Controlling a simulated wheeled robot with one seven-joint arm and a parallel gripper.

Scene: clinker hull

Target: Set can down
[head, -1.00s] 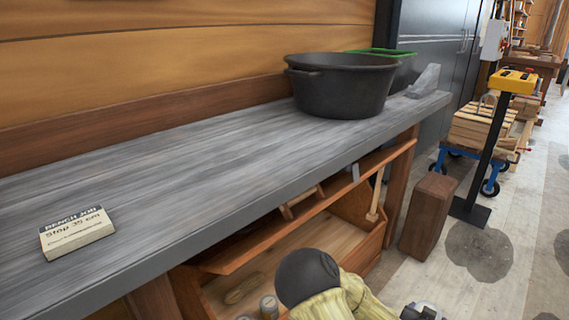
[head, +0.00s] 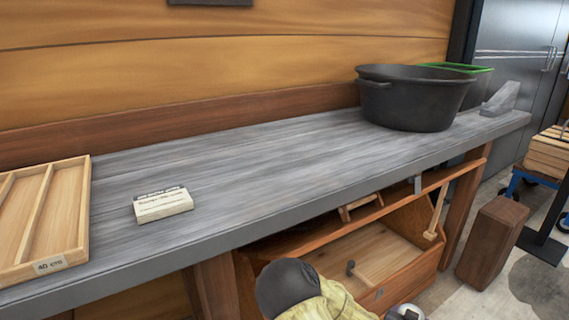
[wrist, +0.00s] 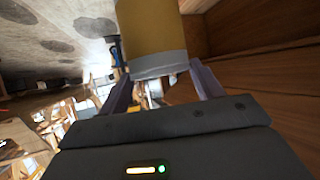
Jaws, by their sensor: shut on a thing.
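My gripper (wrist: 162,88) shows in the wrist view, with a finger on each side of a can. The can (wrist: 152,35) is yellow-brown with a grey band at its near end, and the gripper is shut on it. Its far end is cut off by the picture's top edge. In the head view neither the can nor the jaws can be made out; only part of my arm shows at the bottom. The grey bench top (head: 270,160) runs across the head view, with a wide bare stretch in its middle.
On the bench stand a wooden divided tray (head: 75,215) at left, a small label block (head: 163,205), a big black pot (head: 415,98), a green-rimmed container (head: 455,67) and a grey wedge-like piece (head: 502,99). Below are an open wooden toolbox (head: 420,250) and a brown block (head: 492,241).

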